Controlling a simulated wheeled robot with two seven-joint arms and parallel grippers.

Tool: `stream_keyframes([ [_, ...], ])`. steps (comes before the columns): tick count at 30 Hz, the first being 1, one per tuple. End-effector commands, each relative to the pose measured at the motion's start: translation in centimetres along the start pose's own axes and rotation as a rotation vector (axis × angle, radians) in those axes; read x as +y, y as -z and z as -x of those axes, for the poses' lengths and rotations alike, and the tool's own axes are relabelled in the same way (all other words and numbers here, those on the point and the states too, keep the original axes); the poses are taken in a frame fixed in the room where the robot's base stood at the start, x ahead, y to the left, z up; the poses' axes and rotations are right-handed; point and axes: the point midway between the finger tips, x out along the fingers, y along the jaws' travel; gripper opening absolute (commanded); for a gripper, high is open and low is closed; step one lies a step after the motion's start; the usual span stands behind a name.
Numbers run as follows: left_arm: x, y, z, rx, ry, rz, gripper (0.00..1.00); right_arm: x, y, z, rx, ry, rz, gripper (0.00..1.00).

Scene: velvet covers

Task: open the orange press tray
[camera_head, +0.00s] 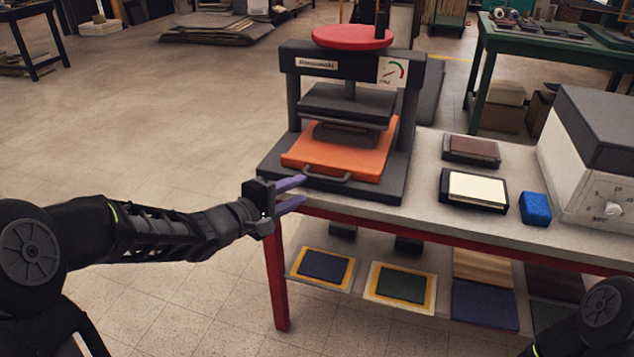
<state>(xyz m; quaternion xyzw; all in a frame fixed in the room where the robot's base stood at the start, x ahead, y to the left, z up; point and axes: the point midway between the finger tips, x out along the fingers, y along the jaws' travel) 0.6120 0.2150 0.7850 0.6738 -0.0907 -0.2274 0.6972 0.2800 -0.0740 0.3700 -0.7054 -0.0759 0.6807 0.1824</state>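The orange press tray (340,158) sits in the dark press (380,186) on the left end of the workbench. A dark block (345,134) lies on the tray beneath the raised upper plate. A dark bar handle (327,175) is on the tray's front edge. My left gripper (297,194) is just left of and in front of the handle, at the press base's front edge. Its two purple fingers are spread apart with nothing between them. Whether a finger touches the press base I cannot tell. My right gripper is out of view; only part of my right arm shows at the lower right.
Right of the press are a brown block (472,150), a cream block in a dark holder (476,188), a blue block (535,207) and a grey box with a dial (595,150). A lower shelf holds framed covers (402,285). Floor left of the bench is clear.

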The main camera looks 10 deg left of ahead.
Motion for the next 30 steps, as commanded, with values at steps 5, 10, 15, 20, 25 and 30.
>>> stream_keyframes([
  [5,-0.3,-0.1,-2.2,-0.003,0.0,-0.001,0.34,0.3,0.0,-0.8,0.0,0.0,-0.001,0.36],
  [10,-0.3,-0.1,-4.9,-0.003,0.0,-0.002,0.34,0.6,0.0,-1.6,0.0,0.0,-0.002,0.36],
  [15,-0.1,-0.1,-6.9,-0.002,-0.001,-0.002,0.34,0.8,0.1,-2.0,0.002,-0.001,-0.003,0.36],
  [20,-0.1,-0.1,-7.4,-0.001,0.001,-0.002,0.34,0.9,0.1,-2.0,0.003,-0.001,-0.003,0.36],
  [25,0.0,-0.1,-7.3,0.0,0.0,-0.001,0.34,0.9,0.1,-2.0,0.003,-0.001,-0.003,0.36],
  [30,0.0,-0.1,-7.3,0.0,0.0,-0.001,0.22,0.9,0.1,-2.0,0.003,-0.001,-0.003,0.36],
])
